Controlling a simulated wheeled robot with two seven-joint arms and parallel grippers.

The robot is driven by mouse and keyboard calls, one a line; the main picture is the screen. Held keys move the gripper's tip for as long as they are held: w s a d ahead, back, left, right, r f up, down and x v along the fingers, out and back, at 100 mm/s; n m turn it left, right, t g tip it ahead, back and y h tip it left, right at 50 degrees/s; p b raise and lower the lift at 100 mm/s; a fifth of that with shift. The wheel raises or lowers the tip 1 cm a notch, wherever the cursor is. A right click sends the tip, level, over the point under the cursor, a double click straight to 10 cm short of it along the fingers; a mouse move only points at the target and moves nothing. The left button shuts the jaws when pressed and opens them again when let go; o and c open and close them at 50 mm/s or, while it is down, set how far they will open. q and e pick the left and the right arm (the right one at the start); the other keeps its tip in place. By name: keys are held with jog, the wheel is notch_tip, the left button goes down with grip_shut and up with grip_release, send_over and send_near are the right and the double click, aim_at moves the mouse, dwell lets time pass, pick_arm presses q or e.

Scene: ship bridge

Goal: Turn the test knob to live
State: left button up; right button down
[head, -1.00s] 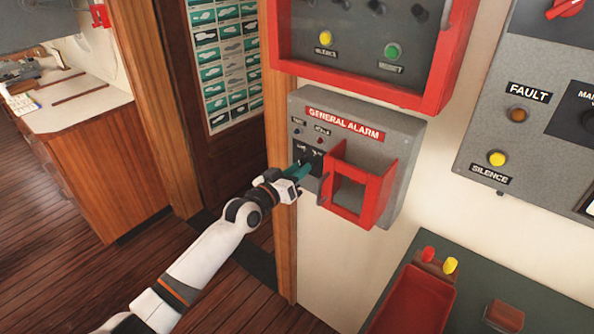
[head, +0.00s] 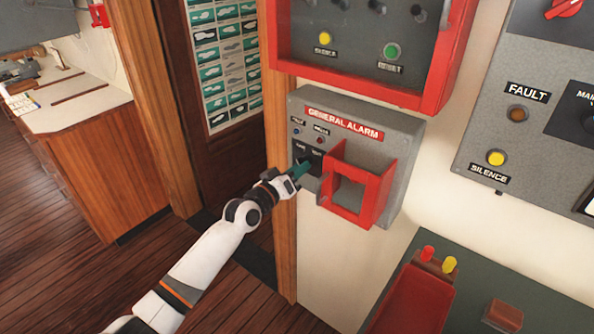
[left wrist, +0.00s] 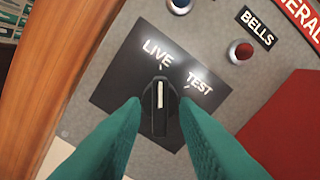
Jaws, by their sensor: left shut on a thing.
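The test knob (left wrist: 160,106) is a small black rotary knob with a white pointer line, on a black plate (left wrist: 118,75) marked LIVE and TEST. In the left wrist view its pointer aims up, close to the tick under LIVE and away from the TEST tick. The plate is on the grey GENERAL ALARM box (head: 398,175). My left gripper (head: 303,168) has green fingers and is shut on the knob, one finger on each side; it also shows in the left wrist view (left wrist: 160,118). In the head view the fingers hide the knob. My right gripper is not in view.
A red open-fronted guard (head: 383,190) juts out just right of the knob. A red-framed panel (head: 425,98) hangs above the box. A wooden post (head: 284,215) stands close on the left. A blue and a red lamp (left wrist: 241,51) sit above the plate.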

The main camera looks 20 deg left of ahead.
pick_arm(q)
jog(key=o, duration=0.6)
jog(key=shift+b+v, duration=1)
jog(key=shift+v, duration=5.05)
